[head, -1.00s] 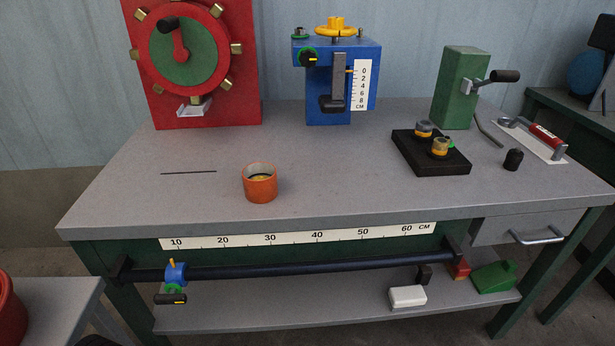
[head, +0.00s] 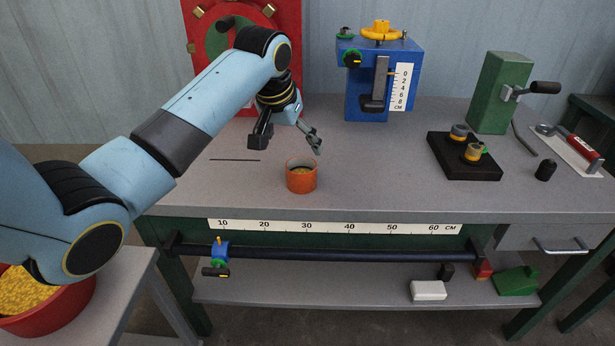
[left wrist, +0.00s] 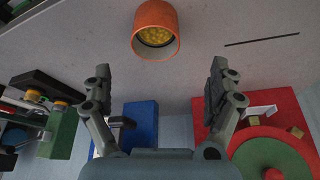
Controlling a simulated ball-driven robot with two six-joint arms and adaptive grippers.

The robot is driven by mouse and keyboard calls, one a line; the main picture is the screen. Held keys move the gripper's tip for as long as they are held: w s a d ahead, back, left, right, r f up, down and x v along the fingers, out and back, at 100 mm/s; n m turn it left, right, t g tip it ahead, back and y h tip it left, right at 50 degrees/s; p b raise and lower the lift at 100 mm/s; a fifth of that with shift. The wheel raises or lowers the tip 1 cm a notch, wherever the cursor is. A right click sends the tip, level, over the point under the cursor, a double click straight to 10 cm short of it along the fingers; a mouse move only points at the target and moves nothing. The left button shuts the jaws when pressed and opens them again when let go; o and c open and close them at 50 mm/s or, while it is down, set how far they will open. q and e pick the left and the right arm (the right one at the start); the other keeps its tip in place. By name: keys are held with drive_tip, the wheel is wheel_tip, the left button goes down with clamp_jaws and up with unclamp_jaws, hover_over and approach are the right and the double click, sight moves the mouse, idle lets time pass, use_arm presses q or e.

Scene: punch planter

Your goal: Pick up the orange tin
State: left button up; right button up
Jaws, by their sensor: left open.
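The orange tin (head: 301,178) stands upright on the grey bench top (head: 380,185), near its front edge. In the left wrist view the tin (left wrist: 155,32) shows at the top middle, with yellow contents inside. My left gripper (head: 287,142) is above the bench, just behind and above the tin. Its two fingers are spread apart with nothing between them. They also show in the left wrist view (left wrist: 160,88), with the tin beyond the fingertips. The right gripper is not in view.
Behind the gripper stand a red panel with a dial (head: 292,60) and a blue device with a scale (head: 360,85). A black block with small cups (head: 463,166) is at right. A red bowl of yellow pieces (head: 60,308) is at lower left. Bench space right of the tin is clear.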

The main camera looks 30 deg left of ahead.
use_arm(q)
approach(301, 170)
drive_tip(key=shift+s+d+f+b, duration=0.1)
drive_tip(key=shift+d+f+b, duration=0.15)
drive_tip(key=shift+f, duration=0.2)
drive_tip(key=shift+s+d+f+b, duration=0.1)
drive_tip(key=shift+d+f+b, duration=0.15)
drive_tip(key=shift+f, duration=0.25)
drive_tip(key=x, duration=0.3)
drive_tip(key=b+x, duration=0.1)
drive_tip(key=x, duration=0.1)
drive_tip(key=shift+s+d+f, duration=0.1)
drive_tip(key=shift+d+f, duration=0.1)
drive_tip(key=shift+d, duration=0.15)
drive_tip(key=shift+r, duration=0.1)
drive_tip(key=shift+c, duration=0.3)
drive_tip(key=c, duration=1.3)
